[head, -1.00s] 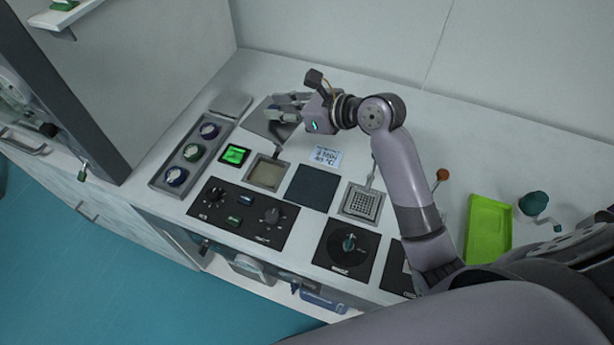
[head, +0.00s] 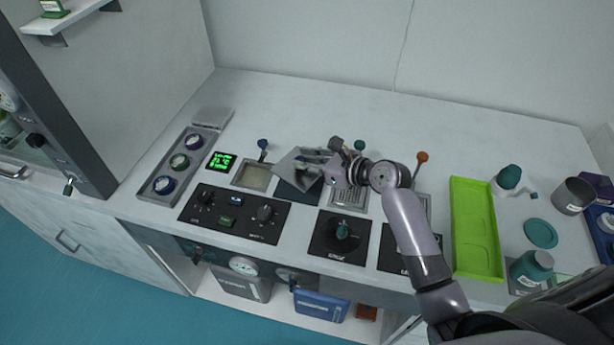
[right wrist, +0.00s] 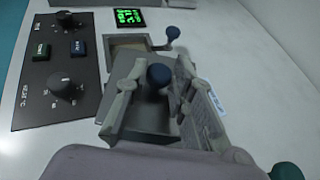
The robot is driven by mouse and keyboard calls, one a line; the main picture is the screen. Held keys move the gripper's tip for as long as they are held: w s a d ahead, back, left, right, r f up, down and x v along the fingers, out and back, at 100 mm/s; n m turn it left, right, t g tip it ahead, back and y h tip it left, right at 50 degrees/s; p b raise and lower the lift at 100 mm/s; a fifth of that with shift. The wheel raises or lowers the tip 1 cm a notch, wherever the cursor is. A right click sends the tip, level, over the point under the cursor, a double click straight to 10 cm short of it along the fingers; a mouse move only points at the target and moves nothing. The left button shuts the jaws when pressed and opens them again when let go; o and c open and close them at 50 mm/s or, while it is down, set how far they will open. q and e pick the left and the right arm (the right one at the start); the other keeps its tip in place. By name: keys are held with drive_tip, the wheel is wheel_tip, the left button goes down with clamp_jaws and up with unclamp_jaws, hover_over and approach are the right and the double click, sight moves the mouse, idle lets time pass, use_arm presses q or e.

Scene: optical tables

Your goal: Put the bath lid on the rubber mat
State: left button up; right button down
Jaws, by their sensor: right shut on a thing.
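The bath lid (head: 290,160) is a flat grey plate, held tilted by my right gripper (head: 322,160) above the dark rubber mat (head: 298,192). The lid covers the back part of the mat. In the right wrist view, the fingers of the gripper (right wrist: 158,85) stand on both sides of a dark blue knob (right wrist: 159,74), with the grey lid (right wrist: 150,120) below. I cannot tell whether the lid touches the mat. The open bath (head: 254,178) is a square basin just left of the mat. My left gripper is not in view.
A perforated metal plate (head: 350,198) lies right of the mat, partly under my arm. A black control panel (head: 233,213) and a dial panel (head: 339,238) lie in front. A tray with several round pots (head: 180,162) is at left, a green tray (head: 475,225) at right.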

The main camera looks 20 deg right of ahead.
sight(307, 176)
drive_tip(key=shift+w+f, duration=0.1)
drive_tip(key=shift+f, duration=0.75)
wheel_tip(307, 176, down, 4)
drive_tip(key=shift+f+b, duration=0.1)
drive_tip(key=shift+b, duration=0.2)
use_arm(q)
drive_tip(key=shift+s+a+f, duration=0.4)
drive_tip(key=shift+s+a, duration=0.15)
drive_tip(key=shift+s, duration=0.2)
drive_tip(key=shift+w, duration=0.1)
use_arm(e)
drive_tip(key=c, duration=1.4)
unclamp_jaws()
drive_tip(key=shift+f, duration=0.1)
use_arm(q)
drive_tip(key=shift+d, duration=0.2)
use_arm(e)
drive_tip(key=shift+o, duration=0.2)
drive_tip(key=v, duration=1.2)
drive_tip(key=shift+b, duration=0.3)
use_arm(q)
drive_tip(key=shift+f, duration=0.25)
